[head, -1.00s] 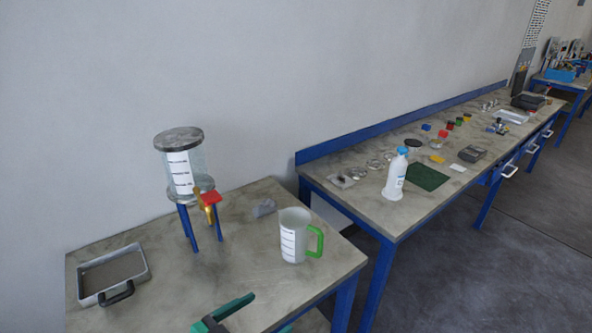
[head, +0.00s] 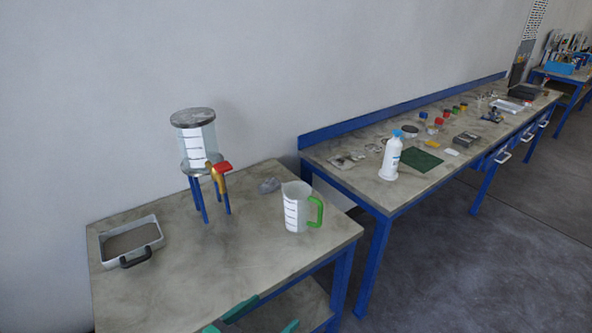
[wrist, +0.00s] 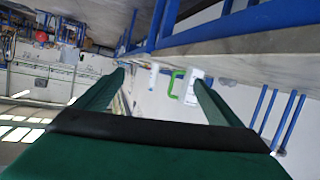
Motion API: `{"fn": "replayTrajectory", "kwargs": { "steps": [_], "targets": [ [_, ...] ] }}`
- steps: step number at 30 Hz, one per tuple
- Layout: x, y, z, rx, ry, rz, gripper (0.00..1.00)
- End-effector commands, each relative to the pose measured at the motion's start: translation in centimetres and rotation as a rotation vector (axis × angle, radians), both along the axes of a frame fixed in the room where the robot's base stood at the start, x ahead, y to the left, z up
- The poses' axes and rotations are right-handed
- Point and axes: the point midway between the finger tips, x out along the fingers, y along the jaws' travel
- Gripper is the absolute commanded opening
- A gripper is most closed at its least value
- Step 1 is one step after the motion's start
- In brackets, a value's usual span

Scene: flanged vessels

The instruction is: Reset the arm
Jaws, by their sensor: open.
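My gripper (head: 262,318) shows at the bottom edge of the head view, in front of the near table. Its two green fingers are spread apart with nothing between them. In the wrist view my gripper (wrist: 160,85) is also open and empty, and the room appears upside down. A white measuring jug with a green handle (head: 295,207) stands upright on the near table, apart from my gripper. The jug shows between the fingers in the wrist view (wrist: 190,88), at a distance.
The near table (head: 200,270) also holds a clear flanged vessel (head: 195,140) on blue legs with a red-handled tap, a metal tray (head: 130,240) and a grey lump (head: 269,185). A longer bench (head: 345,180) with a white bottle (head: 391,157) and small parts stands at the right.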

Motion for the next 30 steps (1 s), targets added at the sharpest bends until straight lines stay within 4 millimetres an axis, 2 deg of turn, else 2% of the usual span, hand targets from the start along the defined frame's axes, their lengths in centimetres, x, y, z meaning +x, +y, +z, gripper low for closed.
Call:
{"fn": "replayTrajectory", "kwargs": {
  "steps": [8,14,21,26,30],
  "targets": [
    [-1.0,-0.9,-4.5,-0.045,0.078,0.145,0.89],
    [-3.4,-1.6,-9.4,-0.065,0.147,0.315,0.89],
    [-8.3,-1.9,-13.8,-0.047,0.183,0.501,0.89],
    [-12.2,-2.0,-15.1,-0.018,0.173,0.596,0.89],
    [-15.7,-2.2,-15.3,0.013,0.142,0.652,0.89]
  ]
}}
